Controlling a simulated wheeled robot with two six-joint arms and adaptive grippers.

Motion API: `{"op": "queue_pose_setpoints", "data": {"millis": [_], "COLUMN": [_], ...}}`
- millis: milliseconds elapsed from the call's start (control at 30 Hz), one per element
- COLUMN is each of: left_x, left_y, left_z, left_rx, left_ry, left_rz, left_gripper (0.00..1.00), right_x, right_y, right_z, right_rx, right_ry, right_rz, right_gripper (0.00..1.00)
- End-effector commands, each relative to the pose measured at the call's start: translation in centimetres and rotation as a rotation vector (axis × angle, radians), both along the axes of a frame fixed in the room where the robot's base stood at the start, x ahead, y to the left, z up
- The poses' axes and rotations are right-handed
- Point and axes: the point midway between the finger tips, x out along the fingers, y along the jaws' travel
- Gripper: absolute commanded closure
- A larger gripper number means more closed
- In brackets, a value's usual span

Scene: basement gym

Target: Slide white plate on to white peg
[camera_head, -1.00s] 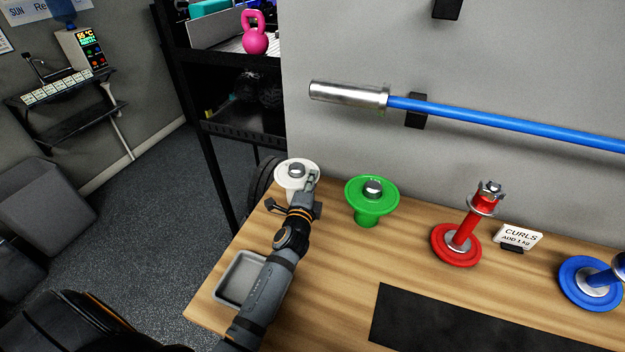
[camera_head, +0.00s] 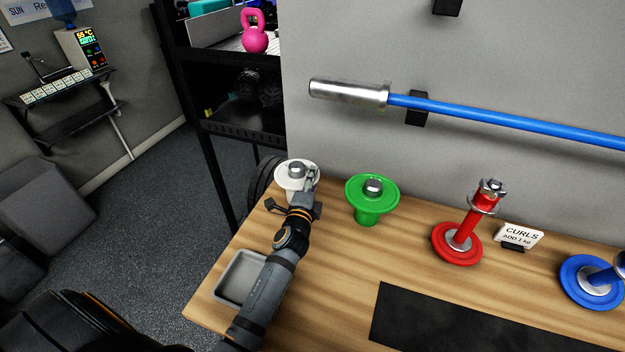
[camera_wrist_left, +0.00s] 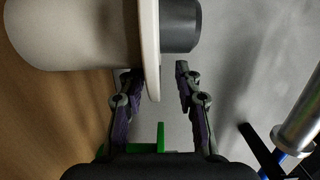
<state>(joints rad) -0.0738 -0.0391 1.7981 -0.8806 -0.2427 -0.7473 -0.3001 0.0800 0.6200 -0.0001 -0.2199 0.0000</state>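The white plate (camera_head: 284,172) is around the white peg (camera_head: 290,194) at the back left of the bench. The peg's grey tip (camera_head: 297,169) sticks up through it. In the left wrist view the plate (camera_wrist_left: 149,45) shows edge-on, against the wide white body of the peg (camera_wrist_left: 75,35), with the grey tip (camera_wrist_left: 180,25) beyond it. My left gripper (camera_head: 312,181) is at the plate's right rim. In the wrist view its fingers (camera_wrist_left: 157,82) are apart, one on each side of the rim, with a clear gap on the tip side. My right gripper is out of view.
A green peg with a green plate (camera_head: 371,198) stands just right of the gripper. A red stand (camera_head: 457,242), a curls sign (camera_head: 519,238) and a blue stand (camera_head: 588,284) are farther right. A grey tray (camera_head: 238,278) lies beside my left arm. A blue bar (camera_head: 500,123) hangs on the wall.

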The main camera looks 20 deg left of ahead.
Motion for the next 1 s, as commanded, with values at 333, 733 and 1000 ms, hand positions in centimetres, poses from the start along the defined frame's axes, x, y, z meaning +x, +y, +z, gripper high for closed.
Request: {"op": "queue_pose_setpoints", "data": {"millis": [333, 733, 1000], "left_x": [-4.6, -7.4, -7.4], "left_y": [-0.9, -1.4, -1.4], "left_z": [-0.2, 0.1, 0.1], "left_rx": [-0.003, 0.000, 0.001], "left_ry": [0.004, 0.000, 0.000], "left_rz": [0.001, 0.000, 0.000], "left_gripper": [0.67, 0.67, 0.67], "right_x": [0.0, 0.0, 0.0], "right_y": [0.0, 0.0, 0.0], "right_z": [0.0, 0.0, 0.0], "right_rx": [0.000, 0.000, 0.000], "right_ry": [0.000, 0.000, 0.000], "right_rz": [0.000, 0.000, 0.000], "right_gripper": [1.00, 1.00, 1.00]}}
